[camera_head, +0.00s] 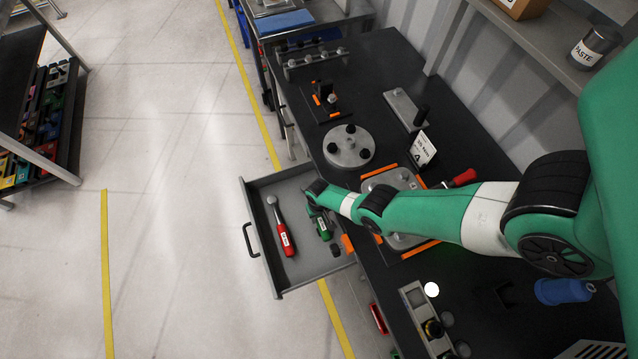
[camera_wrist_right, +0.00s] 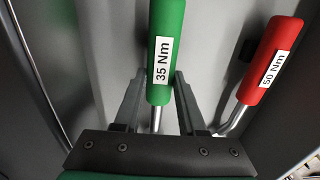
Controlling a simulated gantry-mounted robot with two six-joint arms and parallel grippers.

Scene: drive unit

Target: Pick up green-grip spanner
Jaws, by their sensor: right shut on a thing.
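The green-grip spanner (camera_wrist_right: 167,35), labelled 35 Nm, lies in the open drawer (camera_head: 258,187); its green grip also shows in the head view (camera_head: 322,230). My right gripper (camera_wrist_right: 158,88) is shut on it, with one finger on each side of the grip's end near the metal shaft. In the head view my right gripper (camera_head: 317,208) reaches down into the drawer and hides part of the spanner. A red-grip spanner (camera_wrist_right: 270,60), labelled 50 Nm, lies beside it, apart from my fingers; it also shows in the head view (camera_head: 284,238). My left gripper is not in view.
The drawer's walls surround the spanners closely. The dark workbench (camera_head: 385,70) beside it carries a round grey plate (camera_head: 349,146), a red-handled tool (camera_head: 460,179) and a control box (camera_head: 425,318). The floor left of the drawer is clear.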

